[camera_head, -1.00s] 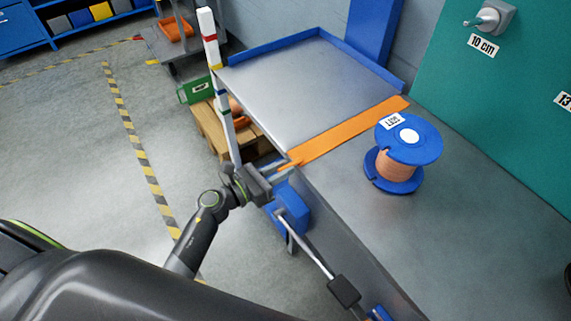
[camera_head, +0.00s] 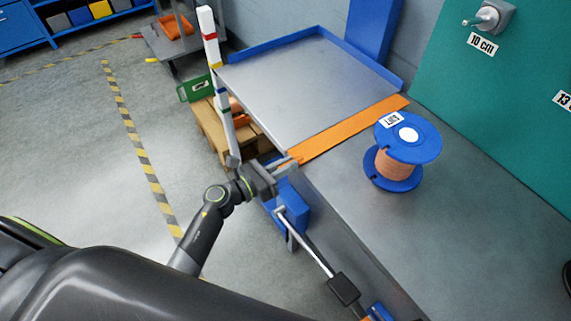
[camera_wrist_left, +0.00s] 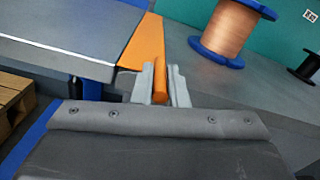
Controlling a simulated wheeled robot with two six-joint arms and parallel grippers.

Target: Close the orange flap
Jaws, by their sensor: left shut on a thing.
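The orange flap (camera_head: 350,130) is a long strip across the bench, between the raised-edge metal plate and the grey bench top. It looks flat, about level with both. In the left wrist view the flap (camera_wrist_left: 149,45) runs away from me, and its orange handle (camera_wrist_left: 160,84) sticks out towards me. My left gripper (camera_head: 287,162) is at the flap's near end, at the bench's front edge. In the left wrist view its fingers (camera_wrist_left: 161,88) are shut around the handle. The fingers partly hide the handle in the head view. My right gripper is not in view.
A blue spool (camera_head: 403,152) with copper wire stands on the bench just right of the flap. A white post (camera_head: 212,60) with coloured bands rises at the plate's left corner. A blue bracket (camera_head: 287,210) with a rod is below the front edge.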

